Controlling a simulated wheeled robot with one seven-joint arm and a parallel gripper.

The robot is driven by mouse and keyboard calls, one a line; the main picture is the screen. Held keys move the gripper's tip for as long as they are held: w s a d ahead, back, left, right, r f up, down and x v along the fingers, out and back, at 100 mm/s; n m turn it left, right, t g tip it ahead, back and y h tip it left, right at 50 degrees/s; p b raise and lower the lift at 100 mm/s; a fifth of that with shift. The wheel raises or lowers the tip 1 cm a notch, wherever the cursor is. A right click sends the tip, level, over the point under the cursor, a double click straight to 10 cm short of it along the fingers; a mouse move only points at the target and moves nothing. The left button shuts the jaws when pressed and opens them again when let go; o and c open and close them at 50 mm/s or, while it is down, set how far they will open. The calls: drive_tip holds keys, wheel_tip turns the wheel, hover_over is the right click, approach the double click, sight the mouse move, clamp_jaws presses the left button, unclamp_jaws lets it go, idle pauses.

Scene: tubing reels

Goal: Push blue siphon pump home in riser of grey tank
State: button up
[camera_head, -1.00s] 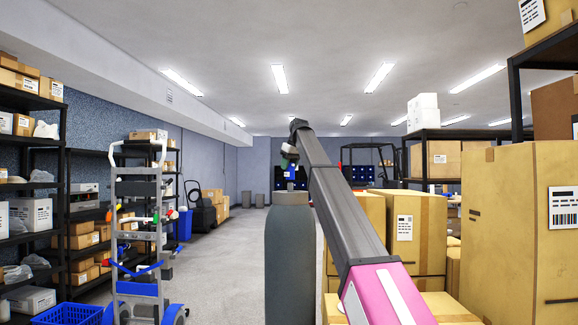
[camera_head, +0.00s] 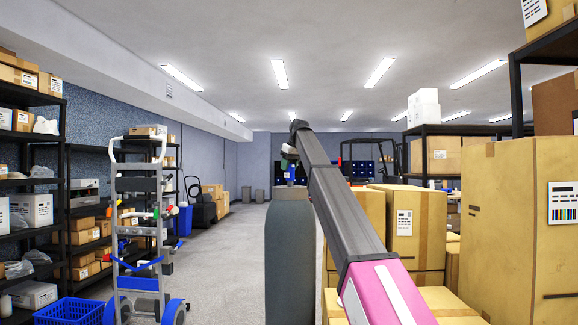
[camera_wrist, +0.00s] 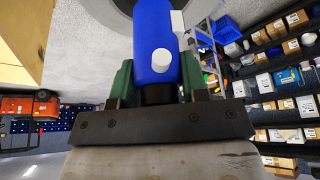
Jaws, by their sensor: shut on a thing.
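The grey tank (camera_head: 291,255) stands upright as a tall cylinder in the middle of the head view. The blue siphon pump (camera_head: 291,174) is small there, just above the tank top. In the wrist view the pump (camera_wrist: 152,35) is a blue cylinder with a white knob, a white side piece and a black band at the gripper end. My gripper (camera_head: 289,160) is over the tank top; its green fingers (camera_wrist: 158,76) are shut on the pump from both sides. The riser is hidden, so I cannot tell how far the pump sits in it.
Cardboard boxes (camera_head: 405,225) stand close to the right of the tank. A hand truck (camera_head: 140,230) and a blue basket (camera_head: 68,311) are on the left, before black shelves (camera_head: 66,190). The grey floor (camera_head: 232,240) between hand truck and tank is clear.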

sight(289, 172)
drive_tip(key=shift+f, duration=1.5)
drive_tip(key=o, duration=1.1)
drive_tip(key=shift+r, duration=0.1)
drive_tip(key=v, duration=1)
drive_tip(key=shift+s+r, duration=0.1)
drive_tip(key=shift+r, duration=0.2)
